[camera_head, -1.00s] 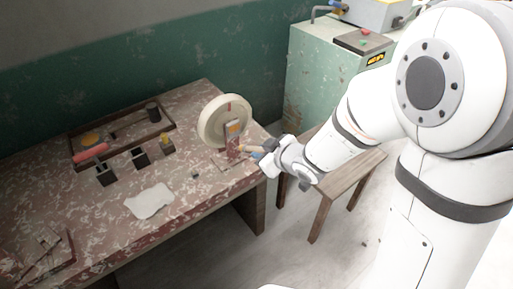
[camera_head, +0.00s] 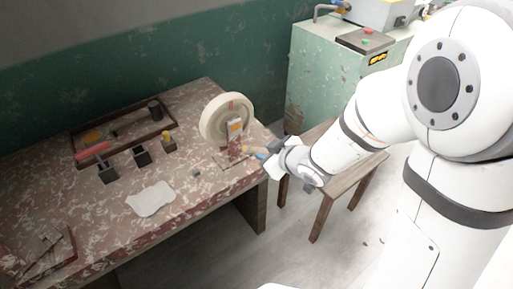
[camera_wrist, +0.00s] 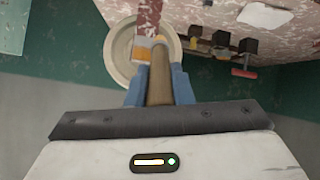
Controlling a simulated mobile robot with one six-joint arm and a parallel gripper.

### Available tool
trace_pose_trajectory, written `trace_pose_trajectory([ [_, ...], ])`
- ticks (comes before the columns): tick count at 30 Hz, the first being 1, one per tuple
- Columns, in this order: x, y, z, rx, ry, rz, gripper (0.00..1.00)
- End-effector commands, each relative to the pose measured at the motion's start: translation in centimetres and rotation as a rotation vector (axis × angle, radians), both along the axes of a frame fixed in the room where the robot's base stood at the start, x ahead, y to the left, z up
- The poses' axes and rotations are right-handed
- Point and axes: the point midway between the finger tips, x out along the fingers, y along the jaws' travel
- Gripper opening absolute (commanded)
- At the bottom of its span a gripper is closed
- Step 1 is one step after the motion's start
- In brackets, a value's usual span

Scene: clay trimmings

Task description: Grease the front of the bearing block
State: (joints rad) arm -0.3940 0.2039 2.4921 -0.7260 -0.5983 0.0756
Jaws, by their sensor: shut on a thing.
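The bearing block (camera_head: 235,146) is a reddish upright on the right end of the bench, with an orange and grey upper part. A pale round wheel (camera_head: 226,113) stands behind it. My gripper (camera_head: 264,154) is shut on a brush with a wooden handle (camera_wrist: 160,84), to the right of the block. In the wrist view the handle is between my blue fingertips and points at the block (camera_wrist: 148,14) and wheel (camera_wrist: 116,52). Whether the brush tip touches the block I cannot tell.
The worn bench (camera_head: 100,228) carries a wooden tray (camera_head: 167,124), small dark holders (camera_head: 141,157), a red-handled tool (camera_head: 93,149) and a white cloth (camera_head: 151,199). A wooden stool (camera_head: 345,180) stands below my arm. A green cabinet (camera_head: 318,85) is behind.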

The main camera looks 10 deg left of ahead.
Motion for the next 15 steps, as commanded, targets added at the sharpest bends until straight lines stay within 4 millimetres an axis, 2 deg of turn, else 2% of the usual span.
trace_pose_trajectory([
  [15, 3.3, 4.0, -1.6, 0.013, -0.006, 0.005, 0.0],
])
